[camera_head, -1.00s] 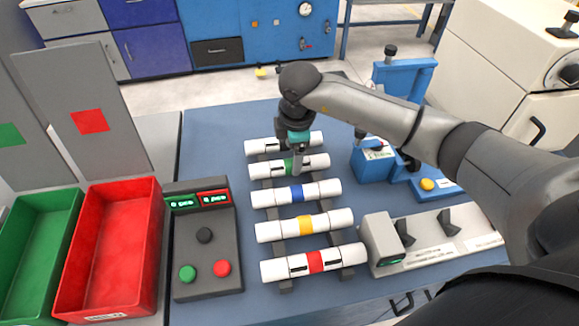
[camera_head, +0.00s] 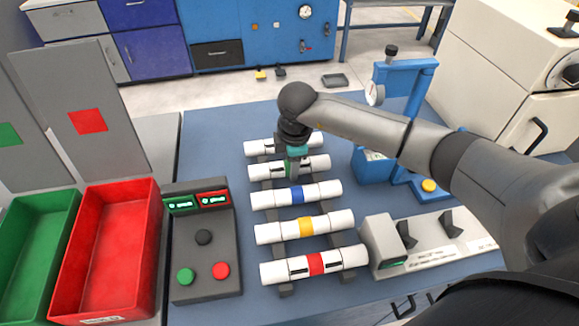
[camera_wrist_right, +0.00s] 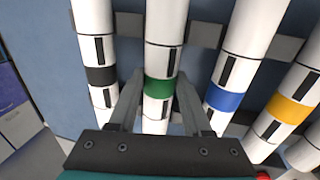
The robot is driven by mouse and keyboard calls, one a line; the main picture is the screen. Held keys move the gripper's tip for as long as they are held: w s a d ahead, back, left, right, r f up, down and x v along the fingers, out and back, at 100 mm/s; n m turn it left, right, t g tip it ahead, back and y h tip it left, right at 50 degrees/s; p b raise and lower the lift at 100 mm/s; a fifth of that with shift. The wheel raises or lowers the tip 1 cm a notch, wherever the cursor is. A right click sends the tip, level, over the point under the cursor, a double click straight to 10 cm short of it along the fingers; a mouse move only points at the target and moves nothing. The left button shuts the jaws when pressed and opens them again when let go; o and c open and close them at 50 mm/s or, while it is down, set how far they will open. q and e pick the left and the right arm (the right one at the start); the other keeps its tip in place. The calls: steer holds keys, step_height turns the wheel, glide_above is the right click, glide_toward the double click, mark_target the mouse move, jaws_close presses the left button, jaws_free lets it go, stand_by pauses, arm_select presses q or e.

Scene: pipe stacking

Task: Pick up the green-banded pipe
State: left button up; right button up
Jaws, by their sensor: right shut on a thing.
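The green-banded pipe (camera_head: 312,165) is white and lies across the dark rack, second from the back. In the right wrist view its green band (camera_wrist_right: 158,87) sits between the two fingers. My right gripper (camera_head: 291,167) is above the pipe and shut on it at the band; the band is mostly hidden in the head view. The right gripper (camera_wrist_right: 158,100) also shows from above in the wrist view. The pipe still rests in the row, with no clear gap under it visible. My left gripper is not in view.
Neighbouring pipes lie close on both sides: a black-banded pipe (camera_wrist_right: 100,75) and a blue-banded pipe (camera_head: 325,190). Yellow-banded (camera_head: 333,221) and red-banded (camera_head: 338,258) pipes lie nearer. A button box (camera_head: 205,250), a red bin (camera_head: 108,245) and a blue gauge stand (camera_head: 423,80) flank the rack.

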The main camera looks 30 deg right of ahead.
jaws_close()
